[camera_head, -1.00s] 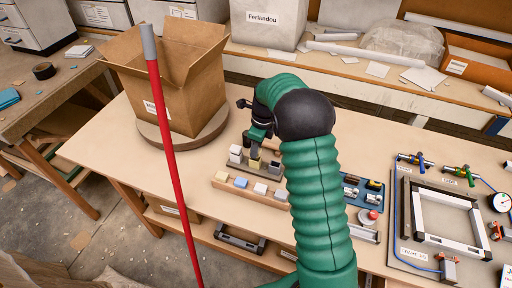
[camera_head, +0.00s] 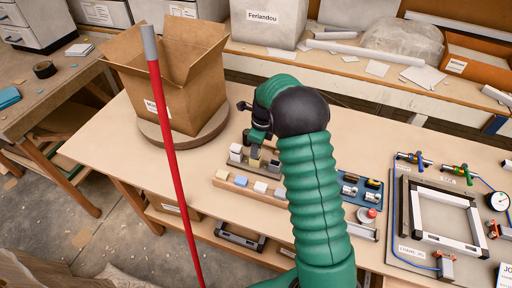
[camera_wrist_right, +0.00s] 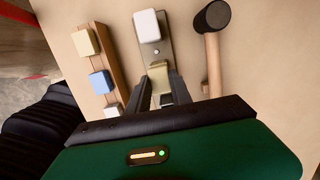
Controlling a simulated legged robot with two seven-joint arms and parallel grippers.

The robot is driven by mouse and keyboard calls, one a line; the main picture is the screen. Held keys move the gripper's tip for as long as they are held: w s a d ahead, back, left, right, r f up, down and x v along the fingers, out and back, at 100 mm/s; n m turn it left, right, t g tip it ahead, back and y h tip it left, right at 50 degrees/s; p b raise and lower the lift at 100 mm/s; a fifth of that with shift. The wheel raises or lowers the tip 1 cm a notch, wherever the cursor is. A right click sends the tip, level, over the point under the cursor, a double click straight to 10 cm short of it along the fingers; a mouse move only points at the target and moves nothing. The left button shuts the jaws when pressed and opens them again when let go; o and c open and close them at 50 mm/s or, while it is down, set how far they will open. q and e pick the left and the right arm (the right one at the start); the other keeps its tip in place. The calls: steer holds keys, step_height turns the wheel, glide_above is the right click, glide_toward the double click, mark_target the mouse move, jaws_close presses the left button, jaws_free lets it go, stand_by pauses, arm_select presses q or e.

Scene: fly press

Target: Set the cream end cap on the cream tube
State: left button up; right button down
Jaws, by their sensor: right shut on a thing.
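My right gripper (camera_head: 258,143) reaches down over a grey plate (camera_head: 215,158) on the bench. In the right wrist view its fingers (camera_wrist_right: 163,90) are shut on a cream piece (camera_wrist_right: 159,72), which looks like the cream end cap. The fingers and shadow hide its lower part, so I cannot tell whether it touches a tube beneath. Another cream block (camera_head: 222,175) stands at the left end of a wooden rack (camera_head: 250,191); it also shows in the right wrist view (camera_wrist_right: 86,42). My left gripper is not in view.
A white block (camera_wrist_right: 148,25) stands on the same plate. The rack also holds a blue block (camera_wrist_right: 100,82) and white ones. A black-headed mallet (camera_wrist_right: 212,50) lies close to the right. A red pole (camera_head: 168,130) and an open carton (camera_head: 180,90) are at left.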

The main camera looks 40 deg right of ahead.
steer(key=shift+f+p, duration=0.2)
steer(key=shift+p, duration=0.1)
stand_by(0.5)
steer(key=c, duration=0.9)
jaws_free()
step_height(320, 180, up, 7)
steer(key=p, duration=0.7)
